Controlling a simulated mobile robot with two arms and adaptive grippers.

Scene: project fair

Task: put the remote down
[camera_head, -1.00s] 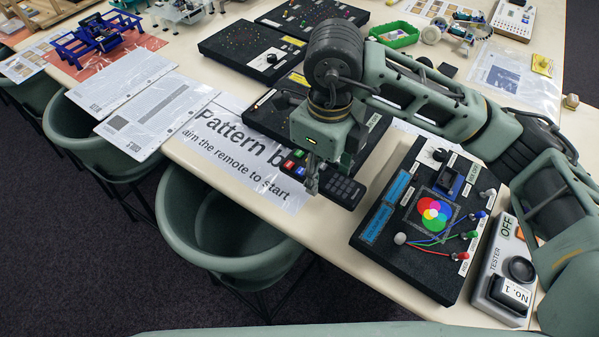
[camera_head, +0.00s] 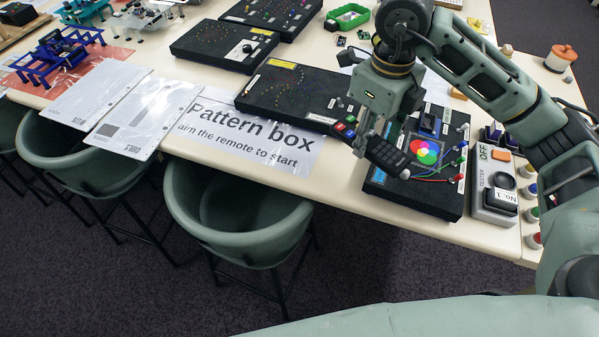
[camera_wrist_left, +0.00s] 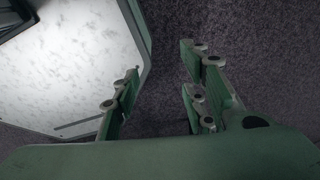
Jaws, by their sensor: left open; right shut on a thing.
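The remote (camera_head: 388,155) is a long black handset with a dark keypad at one end and red, green and blue buttons at the other. In the head view my right gripper (camera_head: 371,143) is shut on its middle and hides that part. The remote is over the left part of the black colour-mixing box; its exact height is unclear. The white "Pattern box" sign (camera_head: 245,138) lies on the cream table (camera_head: 330,190) to the left. My left gripper (camera_wrist_left: 160,95) is open and empty in the left wrist view, with dark carpet showing between its fingers.
The black pattern box (camera_head: 285,92) stands behind the sign. The colour-mixing box (camera_head: 440,197) and the grey tester (camera_head: 492,212) stand at the right. White sheets (camera_head: 140,120) lie at left. A green chair (camera_head: 240,235) is tucked against the front edge. A narrow bare table strip lies right of the sign.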

